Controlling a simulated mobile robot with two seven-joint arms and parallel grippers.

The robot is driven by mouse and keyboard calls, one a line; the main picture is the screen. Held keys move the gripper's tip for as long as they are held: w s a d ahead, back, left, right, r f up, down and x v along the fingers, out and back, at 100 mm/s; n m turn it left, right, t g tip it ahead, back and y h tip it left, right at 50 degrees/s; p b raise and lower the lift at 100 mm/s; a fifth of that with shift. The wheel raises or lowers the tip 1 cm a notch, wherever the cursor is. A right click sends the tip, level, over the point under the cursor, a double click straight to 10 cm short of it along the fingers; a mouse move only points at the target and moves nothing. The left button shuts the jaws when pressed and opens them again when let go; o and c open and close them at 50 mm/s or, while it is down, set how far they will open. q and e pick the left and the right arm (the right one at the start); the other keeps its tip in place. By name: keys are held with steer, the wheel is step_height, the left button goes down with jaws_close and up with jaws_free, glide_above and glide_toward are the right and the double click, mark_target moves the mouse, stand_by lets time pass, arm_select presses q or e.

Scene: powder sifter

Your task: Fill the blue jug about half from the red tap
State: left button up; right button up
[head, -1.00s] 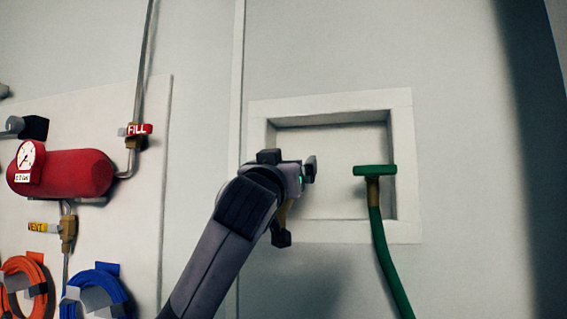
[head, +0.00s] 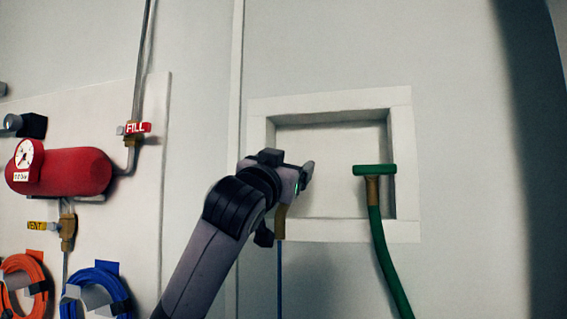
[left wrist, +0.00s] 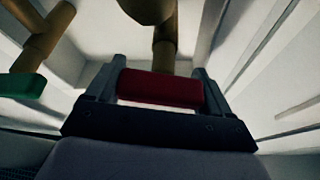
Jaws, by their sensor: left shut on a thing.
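My left gripper (head: 304,175) is at the left part of a white-framed recess in the wall. In the left wrist view its two fingers are shut on the red tap handle (left wrist: 160,90), one finger at each end. The handle is hidden behind the gripper in the head view. A brass spout (head: 281,222) shows below the gripper. A thin blue stream (head: 281,275) runs straight down from it and leaves the picture at the bottom. The blue jug is not in view. My right gripper is not in view.
A green tap (head: 374,170) with a green hose (head: 380,250) stands to the right in the recess; its handle also shows in the left wrist view (left wrist: 22,86). A panel at left carries a red tank (head: 70,172), valves and coiled orange and blue hoses.

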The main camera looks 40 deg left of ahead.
arm_select(q)
steer(key=shift+d+m+h, duration=0.1)
steer(key=shift+m+h, duration=0.5)
steer(key=shift+m, duration=0.6)
steer(key=shift+w+d+f+m+h, duration=0.1)
steer(key=shift+m+h, duration=0.5)
steer(key=shift+m, duration=0.5)
steer(key=shift+w+d+f+m+h, duration=0.1)
steer(key=shift+m+h, duration=0.5)
steer(key=shift+m, duration=0.8)
steer(key=o, duration=0.9)
steer(key=shift+s, duration=0.15)
steer(key=shift+b+v, duration=1.05)
steer(key=shift+v, duration=2.45)
